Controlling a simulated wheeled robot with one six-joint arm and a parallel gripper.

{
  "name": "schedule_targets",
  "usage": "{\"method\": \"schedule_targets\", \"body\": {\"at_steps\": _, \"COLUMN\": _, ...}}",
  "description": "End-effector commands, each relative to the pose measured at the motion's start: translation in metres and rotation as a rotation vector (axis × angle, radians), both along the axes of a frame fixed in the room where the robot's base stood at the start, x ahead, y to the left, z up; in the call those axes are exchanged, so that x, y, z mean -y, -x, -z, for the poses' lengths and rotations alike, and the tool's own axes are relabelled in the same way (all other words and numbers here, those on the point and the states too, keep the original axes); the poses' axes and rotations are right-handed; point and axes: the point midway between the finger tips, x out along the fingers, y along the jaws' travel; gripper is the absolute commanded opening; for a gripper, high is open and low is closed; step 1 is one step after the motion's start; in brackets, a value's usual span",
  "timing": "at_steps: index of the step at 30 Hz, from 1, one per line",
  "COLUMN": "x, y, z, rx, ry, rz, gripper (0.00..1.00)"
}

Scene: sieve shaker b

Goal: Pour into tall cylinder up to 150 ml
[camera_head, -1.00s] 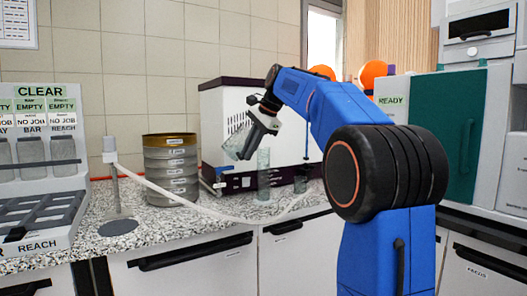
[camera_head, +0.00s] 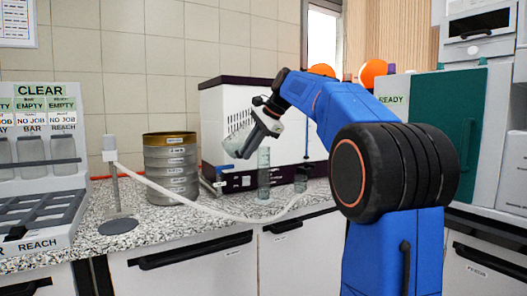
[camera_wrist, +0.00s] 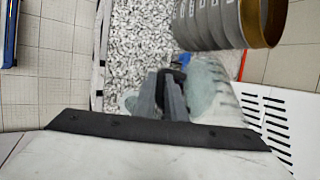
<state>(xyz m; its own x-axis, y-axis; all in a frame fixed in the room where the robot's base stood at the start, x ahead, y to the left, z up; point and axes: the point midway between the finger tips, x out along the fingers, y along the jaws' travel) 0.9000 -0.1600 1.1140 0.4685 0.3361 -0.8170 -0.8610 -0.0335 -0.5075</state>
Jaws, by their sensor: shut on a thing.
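My gripper (camera_head: 254,142) is above the counter, tilted down to the left and shut on a clear glass vessel (camera_head: 238,141). The vessel is tilted, and its outline is faint against the white machine. In the wrist view the fingers (camera_wrist: 172,98) close on the pale, clear vessel (camera_wrist: 212,92). The tall clear cylinder (camera_head: 264,179) stands upright on the counter, just below and slightly right of the gripper. Its graduations and liquid level are too small to read. I cannot tell whether liquid is flowing.
A sieve stack (camera_head: 171,173) stands to the left, and it also shows in the wrist view (camera_wrist: 222,22). A white machine (camera_head: 219,108) is behind. A pale hose (camera_head: 205,211) crosses the counter (camera_head: 150,220). A small dark container (camera_head: 300,184) stands right of the cylinder. A jar rack (camera_head: 40,130) is far left.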

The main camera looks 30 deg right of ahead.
Motion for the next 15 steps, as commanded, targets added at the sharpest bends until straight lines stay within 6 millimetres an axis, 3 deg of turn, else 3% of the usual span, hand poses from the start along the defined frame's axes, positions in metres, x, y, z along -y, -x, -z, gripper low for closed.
{"method": "schedule_targets", "body": {"at_steps": 15, "x": -0.0007, "y": -0.0004, "z": 0.0034, "rx": 0.028, "ry": -0.050, "rz": -0.001, "gripper": 0.00}}
